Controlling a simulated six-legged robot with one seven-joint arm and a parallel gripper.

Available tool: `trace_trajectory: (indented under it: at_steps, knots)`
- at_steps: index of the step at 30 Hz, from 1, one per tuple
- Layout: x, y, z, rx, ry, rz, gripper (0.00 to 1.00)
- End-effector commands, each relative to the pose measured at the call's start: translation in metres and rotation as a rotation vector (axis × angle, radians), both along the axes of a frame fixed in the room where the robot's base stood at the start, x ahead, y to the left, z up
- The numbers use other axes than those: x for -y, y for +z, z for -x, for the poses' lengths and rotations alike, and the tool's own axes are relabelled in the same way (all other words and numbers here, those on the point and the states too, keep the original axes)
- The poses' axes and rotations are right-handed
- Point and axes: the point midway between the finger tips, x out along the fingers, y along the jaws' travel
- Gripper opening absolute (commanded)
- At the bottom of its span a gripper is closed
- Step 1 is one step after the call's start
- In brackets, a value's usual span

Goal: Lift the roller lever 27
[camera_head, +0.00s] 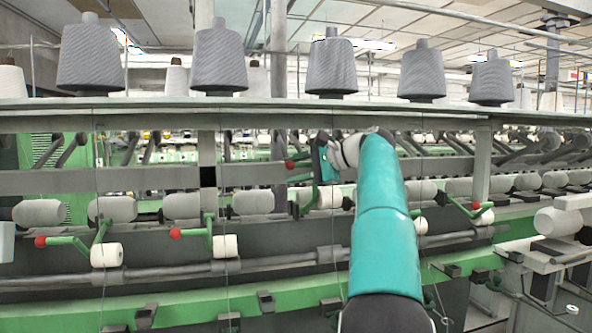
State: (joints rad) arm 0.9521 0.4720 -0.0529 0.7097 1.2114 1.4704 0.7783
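Several green roller levers with red ball ends line the machine; no numbers are legible. One lever's red ball (290,165) stands higher than the others, just left of my gripper (322,162). My teal arm reaches up and away to that spot. Its wrist bends left, and the gripper is at or very near that lever; contact is unclear. The fingers are small and partly hidden, so their opening cannot be told. Lower levers show red balls at far left (40,241), left of centre (175,234) and right (475,206). Which one is lever 27 cannot be told.
Grey yarn cones (219,58) stand on the upper shelf (150,112). White rollers (253,202) run in a row along the frame. A grey horizontal rail (180,271) and a green beam (190,312) cross in front. Thin vertical threads hang before the machine.

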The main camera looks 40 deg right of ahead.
Motion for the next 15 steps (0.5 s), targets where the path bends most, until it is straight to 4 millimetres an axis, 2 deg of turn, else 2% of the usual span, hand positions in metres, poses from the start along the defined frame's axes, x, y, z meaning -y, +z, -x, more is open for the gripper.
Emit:
trace_trajectory:
  at_steps: [9, 15]
  knots:
    - [0.000, 0.001, 0.002, 0.001, 0.001, 0.001, 0.35]
    - [0.008, 0.009, 0.025, 0.002, -0.002, 0.002, 0.35]
